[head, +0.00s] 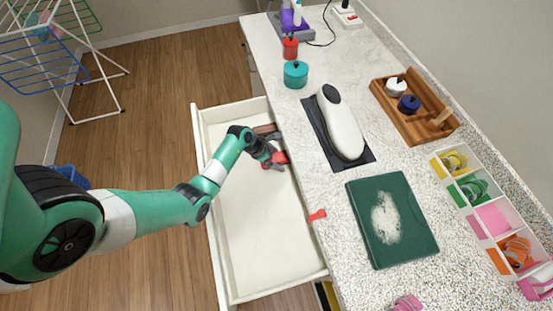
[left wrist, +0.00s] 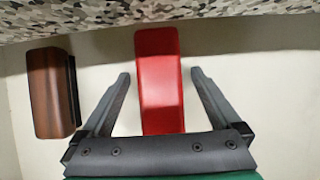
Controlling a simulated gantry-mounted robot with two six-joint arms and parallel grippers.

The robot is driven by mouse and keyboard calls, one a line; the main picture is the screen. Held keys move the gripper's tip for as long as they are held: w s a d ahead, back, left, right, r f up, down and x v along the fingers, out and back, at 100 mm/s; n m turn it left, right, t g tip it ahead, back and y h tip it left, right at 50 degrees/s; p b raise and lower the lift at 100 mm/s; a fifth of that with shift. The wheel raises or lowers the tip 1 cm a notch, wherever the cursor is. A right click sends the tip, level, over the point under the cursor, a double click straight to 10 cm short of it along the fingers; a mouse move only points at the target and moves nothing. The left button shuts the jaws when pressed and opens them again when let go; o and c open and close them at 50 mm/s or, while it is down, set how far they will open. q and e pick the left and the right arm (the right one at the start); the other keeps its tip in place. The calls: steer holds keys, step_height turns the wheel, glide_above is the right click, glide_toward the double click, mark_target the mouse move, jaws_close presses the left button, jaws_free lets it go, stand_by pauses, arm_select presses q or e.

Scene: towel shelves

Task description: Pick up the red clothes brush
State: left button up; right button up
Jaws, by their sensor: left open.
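The red clothes brush (head: 280,157) lies in the open white drawer, near the countertop's edge. In the left wrist view the red brush (left wrist: 159,75) runs lengthwise between the two fingers. My left gripper (head: 269,158) is open and over the brush in the drawer, with a finger on each side of it. In the left wrist view, gaps show between the brush and both fingers of the gripper (left wrist: 160,85). The near end of the brush is hidden by the gripper body. My right gripper is not in view.
A brown wooden brush (left wrist: 50,92) lies left of the red one in the drawer (head: 245,250). The speckled countertop (head: 320,185) overhangs the drawer's far side. The drawer's front half is empty.

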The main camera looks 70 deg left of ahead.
mark_target(281, 156)
arm_select(q)
steer(key=c, duration=1.5)
steer(key=shift+r, duration=0.1)
steer(key=r+p, duration=0.1)
steer(key=r, duration=0.2)
steer(key=r+p, duration=0.1)
steer(key=shift+s+d+r+p, duration=0.1)
steer(key=shift+s+r+p, duration=0.15)
steer(key=shift+r+p, duration=0.15)
steer(key=s+r+p, duration=0.1)
steer(key=s+d+r, duration=0.1)
steer(key=s+r, duration=0.1)
steer(key=s+d+r+p, duration=0.1)
steer(key=r, duration=0.1)
steer(key=shift+s+r+p, duration=0.1)
steer(key=shift+s+p, duration=0.05)
steer(key=shift+p, duration=0.2)
jaws_close()
steer(key=s+d+r+p, duration=0.2)
steer(key=s+d+r, duration=0.1)
steer(key=s, duration=0.5)
steer(key=shift+d, duration=0.2)
steer(key=shift+r, duration=0.1)
